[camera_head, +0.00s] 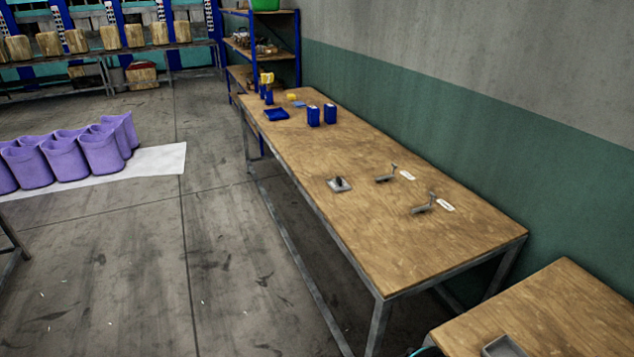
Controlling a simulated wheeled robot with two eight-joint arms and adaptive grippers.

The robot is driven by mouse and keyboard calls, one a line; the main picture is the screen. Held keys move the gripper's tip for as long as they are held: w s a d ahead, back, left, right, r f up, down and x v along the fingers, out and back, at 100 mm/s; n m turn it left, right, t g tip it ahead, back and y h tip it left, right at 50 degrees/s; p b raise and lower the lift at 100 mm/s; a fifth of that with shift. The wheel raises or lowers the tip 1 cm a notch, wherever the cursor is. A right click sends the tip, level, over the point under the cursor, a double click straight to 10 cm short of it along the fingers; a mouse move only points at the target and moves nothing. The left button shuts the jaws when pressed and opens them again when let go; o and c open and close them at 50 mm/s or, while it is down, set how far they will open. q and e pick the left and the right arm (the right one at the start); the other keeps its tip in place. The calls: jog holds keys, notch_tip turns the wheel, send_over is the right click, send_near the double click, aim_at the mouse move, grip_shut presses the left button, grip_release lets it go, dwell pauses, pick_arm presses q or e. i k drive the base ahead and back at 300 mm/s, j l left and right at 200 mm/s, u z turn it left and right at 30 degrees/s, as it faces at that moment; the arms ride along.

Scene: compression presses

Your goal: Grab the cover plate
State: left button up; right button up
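A small flat grey plate with a dark knob-like piece on top (339,185) lies on the long wooden table (400,245), near its front edge. It looks like the cover plate, but it is too small to be sure. Two grey metal parts with upright stems lie to its right, one farther back (385,178) and one nearer (423,209). A white label lies beside each. Neither of my grippers is in view, and nothing touches the plate.
Blue containers (313,116) and a blue tray (276,114) stand at the table's far end. A second wooden table (560,318) with a grey tray (503,347) is at bottom right. Purple bins (62,160) stand on the left. The floor between is clear.

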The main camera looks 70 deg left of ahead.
aim_at(339, 184)
jog(key=u, duration=0.5)
jog(key=j+u, duration=0.15)
jog(key=u, duration=0.35)
jog(key=j+u, duration=0.1)
jog(key=u, duration=0.4)
jog(key=j+u, duration=0.15)
jog(key=u, duration=0.35)
jog(key=i+j+z, duration=0.1)
jog(key=z, duration=1.05)
jog(key=i+j+z, duration=0.2)
jog(key=j+z, duration=0.2)
jog(key=j, duration=0.3)
jog(key=i+j+z, duration=0.15)
jog(key=j+z, duration=0.3)
jog(key=j, duration=0.3)
jog(key=j+z, duration=0.4)
jog(key=j, duration=1.5)
jog(key=k+j, duration=0.15)
jog(key=j, duration=0.95)
jog(key=i+z, duration=0.05)
